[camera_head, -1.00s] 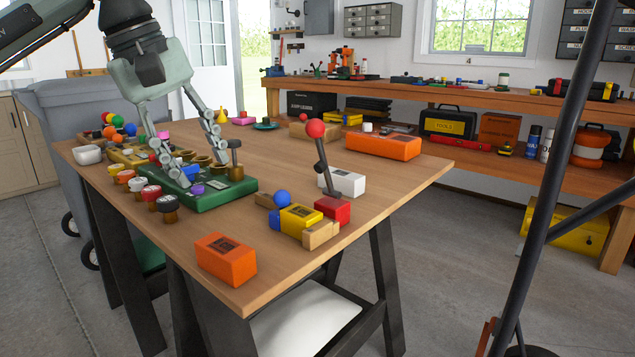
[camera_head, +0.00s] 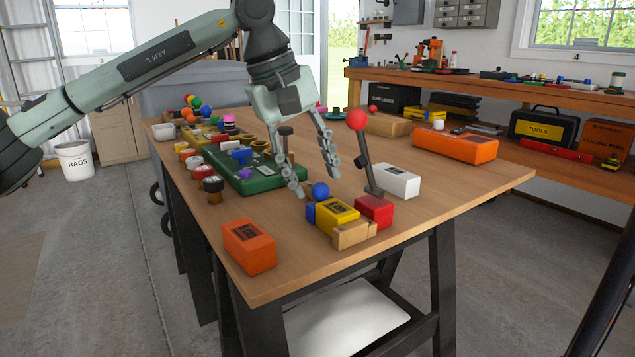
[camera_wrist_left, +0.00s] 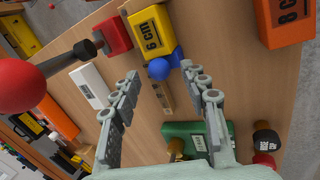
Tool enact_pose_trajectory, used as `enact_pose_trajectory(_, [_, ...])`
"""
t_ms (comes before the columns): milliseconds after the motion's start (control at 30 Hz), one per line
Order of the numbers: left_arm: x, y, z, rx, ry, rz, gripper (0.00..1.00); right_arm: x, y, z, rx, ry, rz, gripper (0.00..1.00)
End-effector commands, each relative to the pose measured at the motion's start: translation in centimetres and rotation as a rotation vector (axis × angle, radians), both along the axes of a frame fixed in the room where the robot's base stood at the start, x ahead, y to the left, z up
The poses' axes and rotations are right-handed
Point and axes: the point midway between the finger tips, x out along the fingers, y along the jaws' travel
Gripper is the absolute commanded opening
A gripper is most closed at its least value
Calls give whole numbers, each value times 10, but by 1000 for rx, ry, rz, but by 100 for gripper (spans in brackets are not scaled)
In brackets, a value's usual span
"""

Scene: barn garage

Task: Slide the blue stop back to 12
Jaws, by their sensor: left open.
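The blue stop (camera_head: 311,212) has a round blue ball knob (camera_head: 320,190) and sits on a wooden rule near the table's front. It touches or nearly touches the yellow block (camera_head: 337,216), marked 6 cm in the wrist view (camera_wrist_left: 151,32). In the wrist view the knob (camera_wrist_left: 158,69) lies ahead of the fingertips, and bare rule (camera_wrist_left: 163,95) shows between the fingers. My left gripper (camera_head: 315,181) is open and empty above the rule, its fingers to either side of the knob in the picture. Any numbers on the rule are unreadable. My right gripper is out of view.
An orange block (camera_head: 249,247) is at the front left, a white block (camera_head: 398,181) behind right. A green board (camera_head: 262,180) with pegs lies left of my gripper.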

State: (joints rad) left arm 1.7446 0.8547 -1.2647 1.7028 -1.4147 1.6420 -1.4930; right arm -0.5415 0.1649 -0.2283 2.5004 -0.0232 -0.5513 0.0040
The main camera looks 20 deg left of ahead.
Motion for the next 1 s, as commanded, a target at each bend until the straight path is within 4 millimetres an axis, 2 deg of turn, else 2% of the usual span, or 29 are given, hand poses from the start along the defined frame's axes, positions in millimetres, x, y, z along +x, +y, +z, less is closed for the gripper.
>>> enact_pose_trajectory(200, [4,-5,-16,-1,-1,-1,45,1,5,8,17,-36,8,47])
enact_pose_trajectory(467, [4,-5,-17,-1,-1,-1,45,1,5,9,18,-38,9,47])
enact_pose_trajectory(800, [4,-5,-17,-1,-1,-1,2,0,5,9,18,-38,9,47])
enact_pose_trajectory(833, [4,-5,-17,-1,-1,-1,0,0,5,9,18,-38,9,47])
enact_pose_trajectory(1000, [4,-5,-17,-1,-1,0,0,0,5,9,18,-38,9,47])
